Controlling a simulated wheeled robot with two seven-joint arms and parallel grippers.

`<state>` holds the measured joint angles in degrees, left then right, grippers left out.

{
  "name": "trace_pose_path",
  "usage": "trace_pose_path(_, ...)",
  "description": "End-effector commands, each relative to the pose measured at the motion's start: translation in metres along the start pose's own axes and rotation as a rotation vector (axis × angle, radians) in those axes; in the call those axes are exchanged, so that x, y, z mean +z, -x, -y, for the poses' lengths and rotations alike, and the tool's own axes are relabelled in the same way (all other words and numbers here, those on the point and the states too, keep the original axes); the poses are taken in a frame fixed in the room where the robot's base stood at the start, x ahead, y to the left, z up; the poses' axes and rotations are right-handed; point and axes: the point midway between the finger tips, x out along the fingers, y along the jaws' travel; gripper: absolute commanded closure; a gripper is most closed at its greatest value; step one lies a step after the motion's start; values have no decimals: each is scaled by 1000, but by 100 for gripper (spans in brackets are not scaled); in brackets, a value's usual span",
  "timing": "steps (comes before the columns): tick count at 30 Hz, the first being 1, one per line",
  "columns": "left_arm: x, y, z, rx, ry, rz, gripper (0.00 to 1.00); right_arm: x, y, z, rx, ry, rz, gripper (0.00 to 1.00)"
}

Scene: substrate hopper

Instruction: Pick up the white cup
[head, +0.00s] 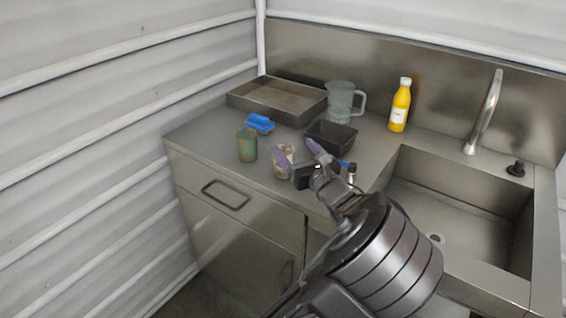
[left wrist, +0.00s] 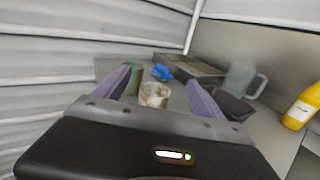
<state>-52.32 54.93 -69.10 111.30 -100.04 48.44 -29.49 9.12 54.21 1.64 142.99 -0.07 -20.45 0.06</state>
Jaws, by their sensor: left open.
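The white cup (head: 284,160) stands upright on the steel counter near its front edge, with brownish marks on its side. My left gripper (head: 299,153) is open, its purple fingers pointing toward the cup. In the left wrist view the cup (left wrist: 155,94) shows between the two open fingers (left wrist: 163,90), a little beyond them; I cannot tell whether either finger touches it. My right gripper is in neither view.
A green cup (head: 247,145) stands close left of the white cup. A blue brush (head: 259,123), a metal tray (head: 245,103), a dark container (head: 318,137), a clear jug (head: 339,101) and a yellow bottle (head: 400,105) are behind. A sink (head: 470,200) lies right.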

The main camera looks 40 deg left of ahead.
Motion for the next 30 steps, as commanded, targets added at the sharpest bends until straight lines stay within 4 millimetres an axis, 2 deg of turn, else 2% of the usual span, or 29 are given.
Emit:
trace_pose_path(5, -13, 0, 0, 1, -4, 0, 20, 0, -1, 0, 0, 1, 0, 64)
trace_pose_path(17, -84, -1, 2, 2, -4, 1, 20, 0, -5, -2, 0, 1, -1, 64)
trace_pose_path(21, -80, -12, 2, 1, 0, 0, 20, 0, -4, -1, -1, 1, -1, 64)
trace_pose_path(30, -80, -14, 2, 1, 0, 0, 20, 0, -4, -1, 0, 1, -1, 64)
